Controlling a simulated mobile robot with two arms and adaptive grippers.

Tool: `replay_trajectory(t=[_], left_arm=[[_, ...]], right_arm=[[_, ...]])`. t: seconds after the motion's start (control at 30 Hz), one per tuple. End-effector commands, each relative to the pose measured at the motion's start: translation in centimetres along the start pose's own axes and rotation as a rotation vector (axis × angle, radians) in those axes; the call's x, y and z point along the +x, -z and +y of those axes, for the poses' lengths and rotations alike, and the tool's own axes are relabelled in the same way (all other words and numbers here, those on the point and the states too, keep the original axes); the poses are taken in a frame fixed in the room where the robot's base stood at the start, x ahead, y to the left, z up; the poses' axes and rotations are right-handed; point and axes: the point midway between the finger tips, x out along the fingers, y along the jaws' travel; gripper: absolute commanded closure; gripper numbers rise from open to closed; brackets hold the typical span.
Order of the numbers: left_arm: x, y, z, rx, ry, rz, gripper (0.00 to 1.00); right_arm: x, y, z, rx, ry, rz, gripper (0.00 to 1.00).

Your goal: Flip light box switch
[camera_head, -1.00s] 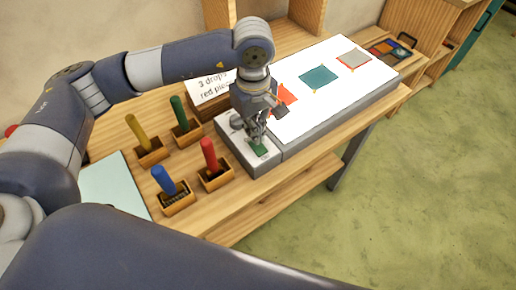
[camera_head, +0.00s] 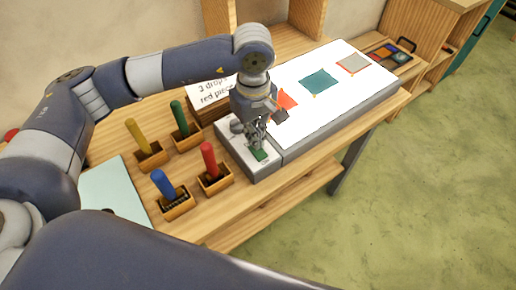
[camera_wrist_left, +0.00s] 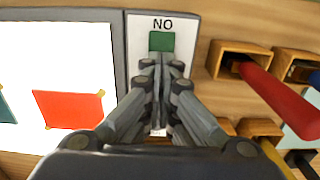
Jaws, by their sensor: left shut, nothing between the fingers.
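The light box (camera_head: 315,125) is a long grey box with a bright white top on the wooden bench. At its near left end is a pale switch panel (camera_head: 233,146) with a green switch patch (camera_head: 259,155). In the left wrist view the green patch (camera_wrist_left: 162,41) sits below letters that read "NO" from this side. My left gripper (camera_head: 256,145) points down over the panel, shut and empty, its tips (camera_wrist_left: 161,66) right beside the green patch. I cannot tell if they touch it. The fingers hide part of the panel. My right gripper is out of view.
Yellow, green, blue and red (camera_head: 208,158) sticks stand in small wooden holders left of the box. Red (camera_head: 287,99), teal (camera_head: 320,82) and grey (camera_head: 353,63) pieces lie on the white top. A lettered card (camera_head: 211,90) stands behind my gripper.

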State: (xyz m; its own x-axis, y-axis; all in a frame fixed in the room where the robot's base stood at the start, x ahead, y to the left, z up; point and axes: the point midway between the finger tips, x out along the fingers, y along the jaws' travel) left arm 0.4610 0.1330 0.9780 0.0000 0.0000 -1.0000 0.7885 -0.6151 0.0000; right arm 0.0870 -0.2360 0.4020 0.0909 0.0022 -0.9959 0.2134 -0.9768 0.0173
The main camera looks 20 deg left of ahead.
Motion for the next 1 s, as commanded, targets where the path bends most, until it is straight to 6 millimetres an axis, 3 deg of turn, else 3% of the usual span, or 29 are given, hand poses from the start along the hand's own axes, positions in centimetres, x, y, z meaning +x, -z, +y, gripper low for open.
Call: replay_trajectory(t=[1.0], left_arm=[[0.86, 0.0, 0.0, 0.0, 0.0, 0.0, 1.0]], right_arm=[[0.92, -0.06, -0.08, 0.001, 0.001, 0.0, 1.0]])
